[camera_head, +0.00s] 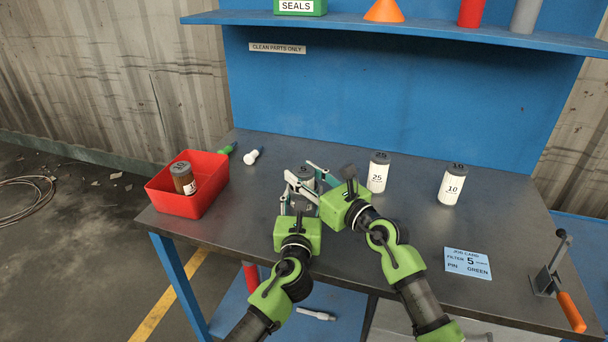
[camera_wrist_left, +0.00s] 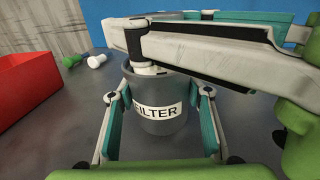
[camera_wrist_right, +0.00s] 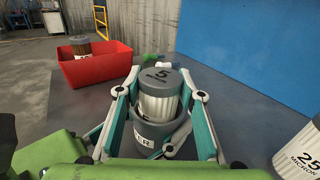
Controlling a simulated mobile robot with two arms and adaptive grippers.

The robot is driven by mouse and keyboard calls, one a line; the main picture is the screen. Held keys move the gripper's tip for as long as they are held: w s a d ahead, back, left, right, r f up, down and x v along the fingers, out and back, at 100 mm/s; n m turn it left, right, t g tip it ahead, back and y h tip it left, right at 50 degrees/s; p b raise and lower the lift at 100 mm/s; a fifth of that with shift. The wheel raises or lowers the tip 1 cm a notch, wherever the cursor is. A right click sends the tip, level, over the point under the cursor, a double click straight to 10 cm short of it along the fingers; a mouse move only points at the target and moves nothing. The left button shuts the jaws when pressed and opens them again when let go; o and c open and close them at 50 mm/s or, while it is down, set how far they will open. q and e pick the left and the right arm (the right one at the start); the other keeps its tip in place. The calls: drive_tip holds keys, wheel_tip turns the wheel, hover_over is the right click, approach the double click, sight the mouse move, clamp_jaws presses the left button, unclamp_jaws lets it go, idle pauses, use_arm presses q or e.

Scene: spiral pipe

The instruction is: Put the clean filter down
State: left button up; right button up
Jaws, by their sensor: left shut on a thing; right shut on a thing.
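The clean filter, white and pleated with a grey cap marked 5 (camera_wrist_right: 160,100), stands upright in the right wrist view. Its lower part is hidden inside the grey housing (camera_wrist_right: 152,136); I cannot tell whether it rests on the bottom. The housing, labelled FILTER, also shows in the left wrist view (camera_wrist_left: 160,122). My left gripper (camera_head: 299,198) is shut on the housing, one finger on each side. My right gripper (camera_head: 318,184) is shut on the clean filter from the right, and its fingers cover part of the housing's top in the left wrist view.
A red bin (camera_head: 163,202) at the left holds a brown used filter (camera_head: 183,178). A green pin (camera_head: 226,150) and a white pin (camera_head: 252,156) lie behind. Filters marked 25 (camera_head: 377,176) and 10 (camera_head: 451,187) stand right. A job card (camera_head: 467,263) and lever tool (camera_head: 552,275) lie front right.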

drive_tip(key=shift+f, duration=0.65)
use_arm(q)
drive_tip(key=shift+s+d, duration=0.1)
use_arm(e)
drive_tip(key=o, duration=1)
drive_tip(key=shift+o, duration=0.6)
drive_tip(key=shift+f, duration=0.2)
use_arm(q)
drive_tip(key=shift+r, duration=0.1)
use_arm(e)
drive_tip(key=shift+s, duration=0.1)
drive_tip(key=r+v, duration=0.1)
drive_tip(key=v, duration=1.1)
drive_tip(key=shift+r, duration=0.4)
drive_tip(key=shift+d, duration=0.1)
